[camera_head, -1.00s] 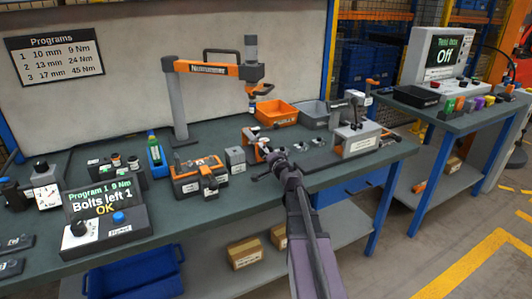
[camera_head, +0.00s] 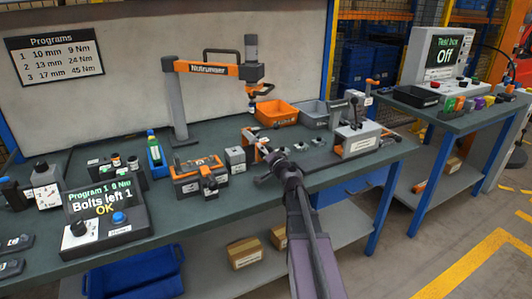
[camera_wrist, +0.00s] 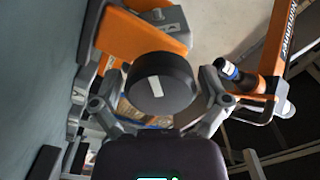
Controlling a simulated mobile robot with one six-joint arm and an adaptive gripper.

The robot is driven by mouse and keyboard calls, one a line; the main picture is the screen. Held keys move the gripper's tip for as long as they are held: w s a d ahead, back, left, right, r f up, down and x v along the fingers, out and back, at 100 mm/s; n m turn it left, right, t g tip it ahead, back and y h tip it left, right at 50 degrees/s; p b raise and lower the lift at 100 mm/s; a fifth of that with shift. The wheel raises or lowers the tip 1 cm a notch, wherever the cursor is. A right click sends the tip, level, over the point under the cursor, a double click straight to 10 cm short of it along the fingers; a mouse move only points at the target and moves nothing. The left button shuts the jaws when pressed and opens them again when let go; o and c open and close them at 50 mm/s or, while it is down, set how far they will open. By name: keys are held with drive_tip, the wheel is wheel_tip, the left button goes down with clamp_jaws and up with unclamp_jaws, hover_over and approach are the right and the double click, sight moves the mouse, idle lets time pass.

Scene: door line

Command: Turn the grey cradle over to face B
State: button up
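Gaps show between the knob and both fingers. An orange bracket (camera_wrist: 130,35) is beside the knob. I cannot clearly make out the grey cradle or its face letters; my gripper and the knob cover much of this fixture.
An orange-and-grey clamp fixture (camera_head: 199,178) and a small grey block (camera_head: 235,158) stand left of my gripper. A grey lever station (camera_head: 357,138) is to the right. The nutrunner (camera_head: 250,72) hangs from its arm behind. The control box (camera_head: 105,218) reads "Bolts left 1 OK".

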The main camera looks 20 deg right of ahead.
drive_tip(key=shift+s, duration=0.15)
drive_tip(key=s, duration=1.1)
drive_tip(key=shift+s+d, duration=0.15)
drive_tip(key=shift+s, duration=0.25)
drive_tip(key=shift+m, duration=0.4)
